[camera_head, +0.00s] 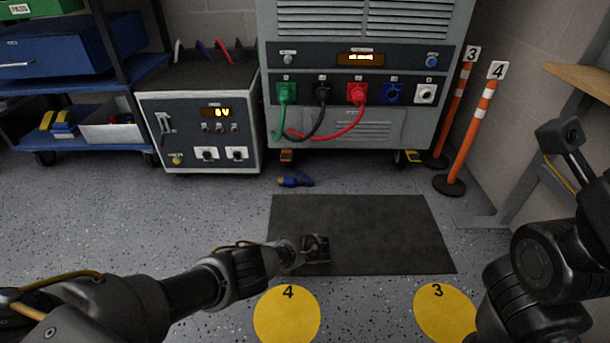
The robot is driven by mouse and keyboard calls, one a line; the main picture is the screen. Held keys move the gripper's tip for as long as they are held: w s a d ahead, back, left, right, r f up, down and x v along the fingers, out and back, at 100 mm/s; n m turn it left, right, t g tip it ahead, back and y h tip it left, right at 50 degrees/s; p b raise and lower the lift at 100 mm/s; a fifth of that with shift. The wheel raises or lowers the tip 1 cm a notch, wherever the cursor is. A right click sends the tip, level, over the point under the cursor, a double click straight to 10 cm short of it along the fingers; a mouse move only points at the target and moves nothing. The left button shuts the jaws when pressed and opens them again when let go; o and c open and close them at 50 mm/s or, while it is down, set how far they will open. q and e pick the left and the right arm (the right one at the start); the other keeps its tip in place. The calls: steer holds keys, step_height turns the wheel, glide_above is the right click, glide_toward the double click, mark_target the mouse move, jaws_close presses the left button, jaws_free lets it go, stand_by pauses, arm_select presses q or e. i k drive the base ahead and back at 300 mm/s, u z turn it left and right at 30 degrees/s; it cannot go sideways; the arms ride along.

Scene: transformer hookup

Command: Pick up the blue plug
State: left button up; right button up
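The blue plug (293,182) lies on the grey floor in front of the large cabinet, just beyond the far left edge of the dark mat (385,232). It looks small, and it has a lighter, yellowish end. My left gripper (321,248) is low over the left part of the mat, nearer to me than the plug and apart from it. Its fingers are too dark and small to show whether they are open. My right gripper (560,135) is raised at the right side, far from the plug. Its finger opening cannot be made out.
The large cabinet (365,22) has green (286,92), black (322,92) and red (357,92) plugs in its front, beside a blue socket (392,94). A smaller unit (185,118) stands left. Orange posts (472,125) and a wooden shelf (590,80) are right. Yellow floor discs (287,318) lie nearby.

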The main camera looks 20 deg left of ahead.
mark_target(286, 181)
steer(key=i, duration=1.45)
steer(key=u, duration=0.1)
